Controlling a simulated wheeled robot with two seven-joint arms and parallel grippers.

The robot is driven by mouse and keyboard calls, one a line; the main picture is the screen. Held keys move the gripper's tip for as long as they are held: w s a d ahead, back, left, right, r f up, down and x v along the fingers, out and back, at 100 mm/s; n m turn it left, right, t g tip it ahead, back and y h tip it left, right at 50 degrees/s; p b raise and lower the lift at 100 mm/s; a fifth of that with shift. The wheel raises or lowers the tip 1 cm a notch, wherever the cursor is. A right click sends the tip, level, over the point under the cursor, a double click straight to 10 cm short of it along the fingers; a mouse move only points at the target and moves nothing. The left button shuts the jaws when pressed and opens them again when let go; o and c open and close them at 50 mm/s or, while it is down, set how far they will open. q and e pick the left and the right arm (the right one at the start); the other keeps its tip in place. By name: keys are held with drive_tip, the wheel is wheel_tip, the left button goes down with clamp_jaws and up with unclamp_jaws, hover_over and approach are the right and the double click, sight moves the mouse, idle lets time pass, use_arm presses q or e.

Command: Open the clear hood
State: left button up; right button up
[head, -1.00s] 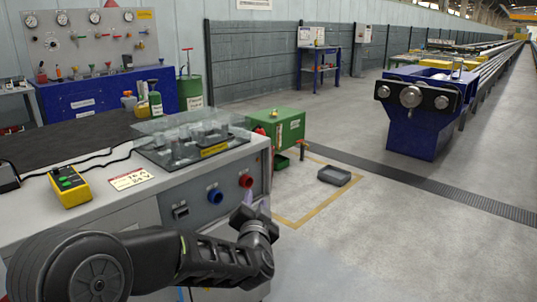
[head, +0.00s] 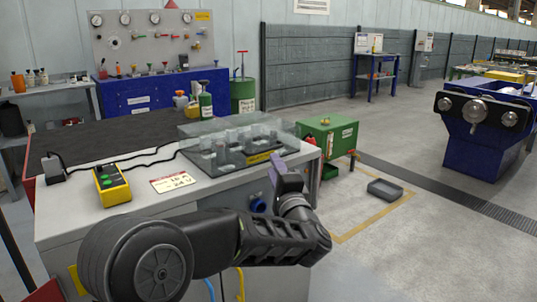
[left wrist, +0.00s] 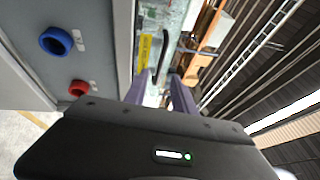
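The clear hood (head: 215,128) is a low transparent cover on the light grey bench, lying over several grey components in a dark tray with a yellow label (head: 262,158). It looks shut. My left gripper (head: 277,165) is raised at the bench's front edge, just in front of the hood's right part. In the left wrist view, its two purple-grey fingers (left wrist: 158,85) are apart with nothing clearly between them. Beyond them show the yellow label, a dark curved bar (left wrist: 164,55) and the glassy hood (left wrist: 176,18). My right gripper is not in view.
A yellow meter (head: 112,187) and a red-and-white sign card (head: 172,183) lie on the bench (head: 70,215), with black cables behind. Blue (left wrist: 56,41) and red (left wrist: 79,88) sockets are on its front. A green box (head: 328,134) stands beyond its right end.

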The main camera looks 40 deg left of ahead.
sight(268, 154)
use_arm(q)
drive_tip(key=b+x, duration=0.1)
drive_tip(key=x, duration=0.6)
drive_tip(key=shift+w+a, duration=0.1)
drive_tip(key=shift+a, duration=0.05)
drive_tip(key=shift+c, duration=0.5)
clamp_jaws()
idle(0.8)
